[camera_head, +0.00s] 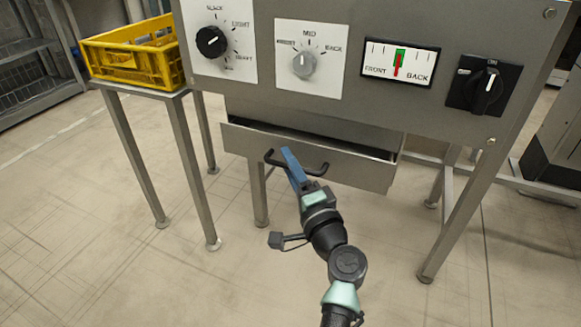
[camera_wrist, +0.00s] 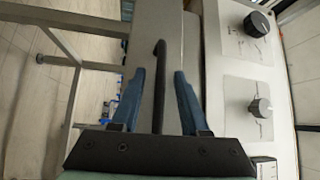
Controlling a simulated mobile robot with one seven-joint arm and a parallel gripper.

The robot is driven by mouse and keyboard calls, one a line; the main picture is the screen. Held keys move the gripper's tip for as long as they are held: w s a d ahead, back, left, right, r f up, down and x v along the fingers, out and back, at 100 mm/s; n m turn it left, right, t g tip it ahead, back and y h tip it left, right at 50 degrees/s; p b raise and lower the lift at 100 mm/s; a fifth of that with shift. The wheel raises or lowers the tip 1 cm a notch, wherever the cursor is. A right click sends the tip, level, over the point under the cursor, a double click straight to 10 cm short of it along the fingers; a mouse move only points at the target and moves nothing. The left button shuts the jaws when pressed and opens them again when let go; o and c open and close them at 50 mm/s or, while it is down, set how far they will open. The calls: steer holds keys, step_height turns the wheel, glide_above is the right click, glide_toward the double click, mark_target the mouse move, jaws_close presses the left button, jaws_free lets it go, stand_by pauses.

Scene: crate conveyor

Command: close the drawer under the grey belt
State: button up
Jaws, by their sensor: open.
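The grey metal drawer (camera_head: 345,167) under the control panel is pulled partly open; a dark gap shows above its front in the head view. It has a black bar handle (camera_head: 318,172), which also shows in the wrist view (camera_wrist: 160,75). My gripper (camera_head: 287,152) is at the drawer front, by the middle of the handle. In the wrist view my gripper's blue fingers (camera_wrist: 158,74) are apart, with the handle bar between them and a gap on each side. The grey belt itself is not clearly seen.
The panel (camera_head: 270,85) above the drawer carries a black knob (camera_head: 211,41), a grey knob (camera_head: 304,64), a front-back gauge (camera_head: 399,63) and a black switch (camera_head: 484,88). A yellow crate (camera_head: 112,67) stands on a stand at left. Metal legs flank the drawer; the floor in front is clear.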

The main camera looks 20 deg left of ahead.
jaws_close()
stand_by(1.3)
